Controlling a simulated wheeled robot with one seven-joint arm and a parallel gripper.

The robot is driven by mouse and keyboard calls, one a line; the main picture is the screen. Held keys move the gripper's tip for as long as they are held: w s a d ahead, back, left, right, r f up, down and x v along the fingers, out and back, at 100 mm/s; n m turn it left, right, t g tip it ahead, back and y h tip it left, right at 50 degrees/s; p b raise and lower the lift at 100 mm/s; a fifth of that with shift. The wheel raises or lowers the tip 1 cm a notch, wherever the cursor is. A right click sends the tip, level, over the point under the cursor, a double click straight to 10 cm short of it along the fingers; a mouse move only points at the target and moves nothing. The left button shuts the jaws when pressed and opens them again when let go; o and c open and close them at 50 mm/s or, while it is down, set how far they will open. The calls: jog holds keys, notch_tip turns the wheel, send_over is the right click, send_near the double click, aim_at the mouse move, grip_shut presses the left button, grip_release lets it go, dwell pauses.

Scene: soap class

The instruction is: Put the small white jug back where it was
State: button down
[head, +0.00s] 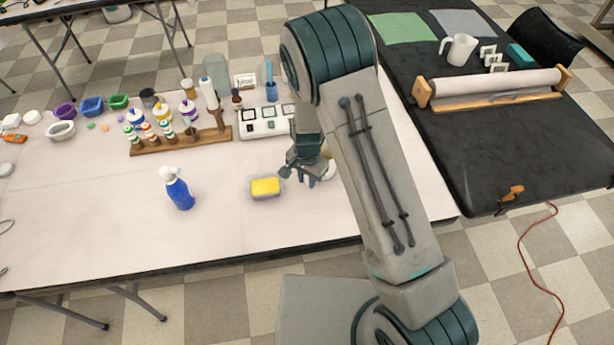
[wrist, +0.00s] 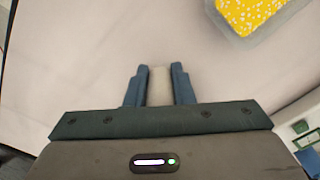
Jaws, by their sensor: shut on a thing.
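My gripper (head: 309,180) is low over the right part of the pale table, beside the yellow sponge. In the wrist view its two blue fingers (wrist: 160,88) are closed on a narrow pale piece, which I take to be part of the small white jug (wrist: 160,86). Most of the jug is hidden. In the head view a cream-white rounded bit (head: 330,169) shows just right of the fingers, partly behind my arm. I cannot tell whether the jug touches the table. A larger white jug (head: 460,50) stands on the black table at the right.
The yellow sponge (head: 265,186) lies in a clear tray left of my gripper. A blue spray bottle (head: 178,190) stands further left. A white control box (head: 265,121) and a wooden bottle rack (head: 181,143) are behind. The pale table's front middle is clear.

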jog(key=shift+f, duration=0.1)
jog(key=shift+f, duration=0.1)
jog(key=c, duration=1.3)
grip_release()
jog(key=shift+o, duration=0.2)
jog(key=shift+r, duration=0.2)
notch_tip(320, 180, up, 12)
jog(key=shift+d+r+b, duration=0.1)
jog(key=shift+r+b, duration=0.05)
jog(key=shift+b, duration=0.35)
jog(key=s+d+r+n+t, duration=0.3)
jog(key=s+d+r+n, duration=0.2)
jog(key=s+d+r, duration=1.3)
jog(key=shift+s+d+r+n, duration=0.4)
jog(key=shift+d+r, duration=0.15)
jog(key=shift+d, duration=0.25)
